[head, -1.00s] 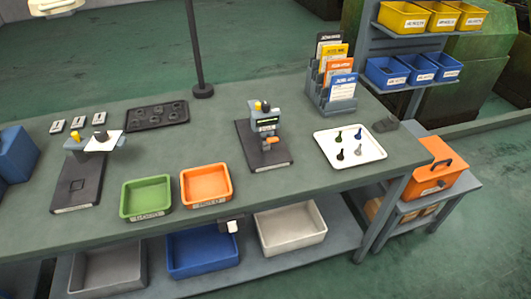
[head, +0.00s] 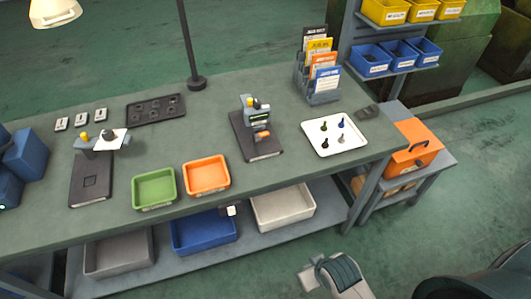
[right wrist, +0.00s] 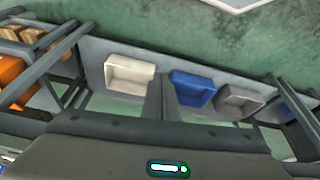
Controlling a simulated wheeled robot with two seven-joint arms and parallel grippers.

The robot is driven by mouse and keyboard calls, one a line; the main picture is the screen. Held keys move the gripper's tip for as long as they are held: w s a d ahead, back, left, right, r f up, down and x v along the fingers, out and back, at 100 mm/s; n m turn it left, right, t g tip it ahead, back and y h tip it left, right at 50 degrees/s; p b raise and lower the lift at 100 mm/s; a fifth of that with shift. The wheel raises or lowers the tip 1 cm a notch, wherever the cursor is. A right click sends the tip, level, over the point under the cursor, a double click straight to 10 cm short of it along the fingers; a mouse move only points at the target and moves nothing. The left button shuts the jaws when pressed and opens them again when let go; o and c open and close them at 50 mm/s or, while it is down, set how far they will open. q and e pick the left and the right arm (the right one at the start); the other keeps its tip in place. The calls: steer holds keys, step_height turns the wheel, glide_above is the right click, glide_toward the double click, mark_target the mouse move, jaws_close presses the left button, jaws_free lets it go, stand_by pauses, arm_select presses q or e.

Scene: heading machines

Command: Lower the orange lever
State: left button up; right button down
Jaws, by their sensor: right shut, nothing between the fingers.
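The orange lever (head: 262,135) is on a small grey and black device (head: 250,116) on a dark base plate, right of the bench's middle in the head view. It is small there, and its exact angle is hard to tell. Part of my right arm (head: 340,274) shows at the bottom of the head view, in front of the bench and well away from the lever. In the right wrist view my right gripper (right wrist: 161,80) is shut and empty, with the lower shelf beyond it. The lever is not visible in that view. My left gripper is not in view.
A green tray (head: 155,203) and an orange tray (head: 206,190) sit near the bench's front edge. A white tray (head: 350,146) with several small pieces lies right of the device. A black pole (head: 187,45) rises behind. Several bins, including a white bin (head: 283,217), fill the lower shelf.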

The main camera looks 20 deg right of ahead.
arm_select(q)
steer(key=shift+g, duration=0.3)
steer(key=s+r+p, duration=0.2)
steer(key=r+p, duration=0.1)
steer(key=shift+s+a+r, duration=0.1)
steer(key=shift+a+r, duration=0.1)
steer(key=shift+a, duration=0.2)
arm_select(e)
steer(key=w+a+r+t, duration=0.1)
steer(key=w+r+t, duration=0.2)
steer(key=w+r, duration=1.3)
steer(key=w+a+r+m+t, duration=0.1)
steer(key=w+r+t, duration=0.2)
steer(key=w+r, duration=1.2)
steer(key=shift+w+a+r, duration=0.25)
steer(key=shift+w+r, duration=0.15)
steer(key=shift+r, duration=0.45)
steer(key=shift+f, duration=0.1)
